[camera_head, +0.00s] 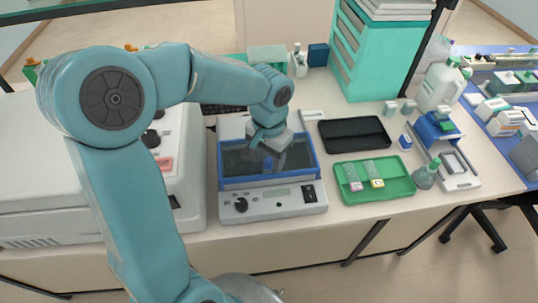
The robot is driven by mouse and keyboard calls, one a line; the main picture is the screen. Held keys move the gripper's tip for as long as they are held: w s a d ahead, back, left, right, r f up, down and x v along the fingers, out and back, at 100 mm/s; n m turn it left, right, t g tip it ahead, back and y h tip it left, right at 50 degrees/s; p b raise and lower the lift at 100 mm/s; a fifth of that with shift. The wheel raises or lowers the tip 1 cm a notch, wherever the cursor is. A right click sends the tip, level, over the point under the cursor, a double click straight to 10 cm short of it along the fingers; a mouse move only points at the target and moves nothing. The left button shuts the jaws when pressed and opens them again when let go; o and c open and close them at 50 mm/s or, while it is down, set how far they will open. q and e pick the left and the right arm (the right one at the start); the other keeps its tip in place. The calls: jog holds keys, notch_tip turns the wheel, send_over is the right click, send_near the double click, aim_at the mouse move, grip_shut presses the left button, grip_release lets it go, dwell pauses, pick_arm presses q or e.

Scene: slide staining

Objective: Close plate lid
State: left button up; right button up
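The plate device is a pale box (285,205) with a knob, small display and dark switch on its front, in the middle of the bench. Its blue-framed lid (262,181) with a dark see-through panel lies low over the base and looks about level; I cannot tell whether it is fully shut. My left arm reaches in from the left, and its gripper (268,140) points down at the middle to rear of the lid. The wrist hides the fingertips, so I cannot tell whether they touch the lid or are open. My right gripper is not in view.
A green tray (395,188) with two slides and a black tray (336,142) lie right of the device. A small flask (426,175) and a blue-and-white stand (437,130) are farther right. A large white machine (30,190) fills the left. A teal drawer cabinet (375,60) stands behind.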

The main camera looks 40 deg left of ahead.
pick_arm(q)
jog(key=shift+w, duration=0.15)
jog(key=shift+a+r, duration=0.1)
jog(key=shift+r, duration=0.2)
notch_tip(320, 180, up, 16)
jog(key=shift+f, duration=0.15)
dwell(0.5)
